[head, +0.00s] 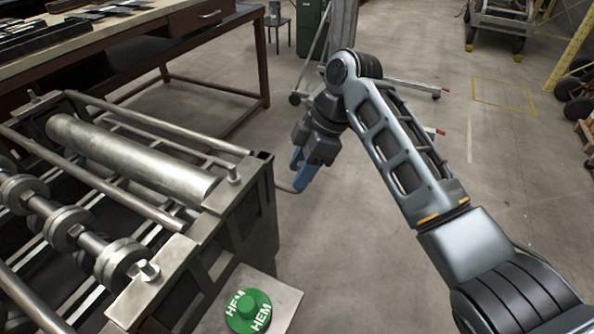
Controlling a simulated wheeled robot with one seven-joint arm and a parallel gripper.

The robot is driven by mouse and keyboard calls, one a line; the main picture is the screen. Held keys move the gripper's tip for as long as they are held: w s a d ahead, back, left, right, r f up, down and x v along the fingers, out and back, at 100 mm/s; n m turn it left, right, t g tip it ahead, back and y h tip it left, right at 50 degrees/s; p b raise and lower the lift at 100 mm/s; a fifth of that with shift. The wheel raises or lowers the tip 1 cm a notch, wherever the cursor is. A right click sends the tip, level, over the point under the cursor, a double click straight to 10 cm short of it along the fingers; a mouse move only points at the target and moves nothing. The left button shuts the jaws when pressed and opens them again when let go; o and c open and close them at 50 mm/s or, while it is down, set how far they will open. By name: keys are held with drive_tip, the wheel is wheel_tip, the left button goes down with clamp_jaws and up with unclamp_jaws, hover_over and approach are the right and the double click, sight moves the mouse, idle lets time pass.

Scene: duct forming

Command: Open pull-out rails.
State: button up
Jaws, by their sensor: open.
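The roll-forming machine (225,222) stands at the left, with a large steel roller and long round bars along its top. A thin bent metal rod (284,187) sticks out from its right end face, low beside the corner. It looks like a handle, but which rail it belongs to cannot be told. My gripper (300,178) points down beside this end face, with its blue fingers at the rod's outer end. The gripper is open. Whether the fingers touch or straddle the rod cannot be told, as their far side is hidden.
A green HEM button (248,311) sits on a plate at the machine's front corner. A workbench (110,45) with metal strips stands behind. A wheeled stand (395,85) is on the floor beyond my arm. The floor right of the machine is mostly clear.

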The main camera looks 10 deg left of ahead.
drive_tip(key=shift+x, duration=1.05)
drive_tip(key=shift+r, duration=0.1)
clamp_jaws()
